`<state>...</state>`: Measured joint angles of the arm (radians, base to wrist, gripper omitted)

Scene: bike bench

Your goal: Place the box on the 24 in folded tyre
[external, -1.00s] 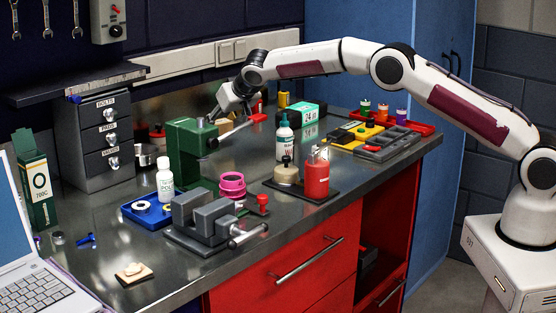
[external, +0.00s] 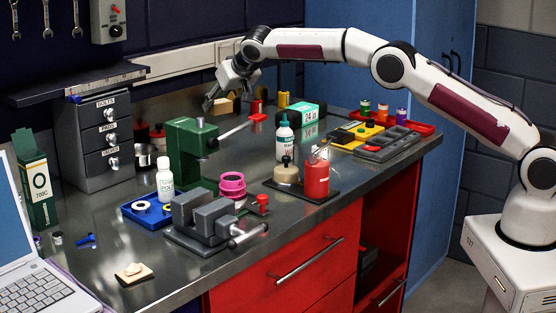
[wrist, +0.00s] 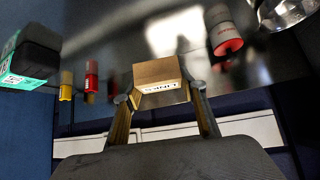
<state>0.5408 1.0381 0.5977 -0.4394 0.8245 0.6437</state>
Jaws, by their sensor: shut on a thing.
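My gripper (external: 219,102) is shut on a small tan cardboard box (external: 223,107) and holds it above the back of the bench, behind the green press. In the wrist view the box (wrist: 160,76) sits between my two fingers (wrist: 160,95), with dark print on one edge. The 24 in folded tyre (external: 307,118), black with a teal and white label, lies on the bench to the right of my gripper. It also shows at the left edge of the wrist view (wrist: 30,52), apart from the box.
Yellow (external: 283,99) and red (external: 256,107) items stand between my gripper and the tyre. A white bottle (external: 285,142) stands in front of the tyre. The back wall is close behind.

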